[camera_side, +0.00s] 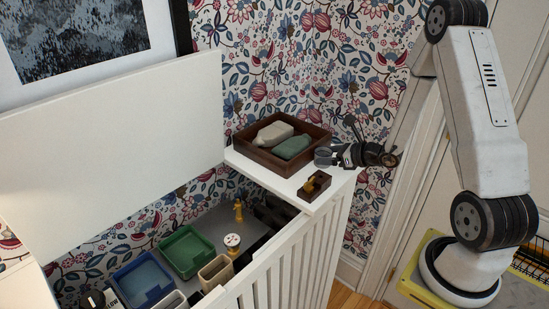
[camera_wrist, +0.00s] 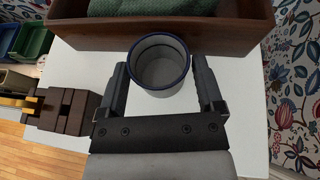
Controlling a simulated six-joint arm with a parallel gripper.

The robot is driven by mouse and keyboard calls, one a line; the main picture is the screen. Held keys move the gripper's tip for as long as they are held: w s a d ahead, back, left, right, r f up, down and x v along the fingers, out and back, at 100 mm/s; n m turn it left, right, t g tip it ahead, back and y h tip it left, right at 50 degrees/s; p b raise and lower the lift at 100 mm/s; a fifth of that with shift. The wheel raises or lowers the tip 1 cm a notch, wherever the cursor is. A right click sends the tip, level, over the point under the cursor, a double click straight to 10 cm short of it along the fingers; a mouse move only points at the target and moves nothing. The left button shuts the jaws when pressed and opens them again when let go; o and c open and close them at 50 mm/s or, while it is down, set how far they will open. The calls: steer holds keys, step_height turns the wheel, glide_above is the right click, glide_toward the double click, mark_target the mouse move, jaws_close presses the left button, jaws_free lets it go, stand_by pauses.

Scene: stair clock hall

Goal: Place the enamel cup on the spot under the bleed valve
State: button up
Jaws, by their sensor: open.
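The enamel cup (camera_wrist: 160,72), pale grey with a dark blue rim, stands upright on the white shelf (camera_wrist: 80,75). In the side view the cup (camera_side: 322,157) is small, beside the wooden tray. My gripper (camera_side: 340,156) is open at the cup. In the wrist view its two fingers (camera_wrist: 160,88) lie on either side of the cup, with small gaps showing. A small brass-yellow fitting (camera_side: 238,211), which may be the bleed valve, stands down inside the white cabinet. I cannot make out a marked spot under it.
A small wooden block with a brass piece (camera_side: 314,187) sits at the shelf's front edge.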

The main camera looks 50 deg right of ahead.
steer(key=v, duration=1)
steer(key=shift+s, duration=0.25)
steer(key=shift+r, duration=0.1)
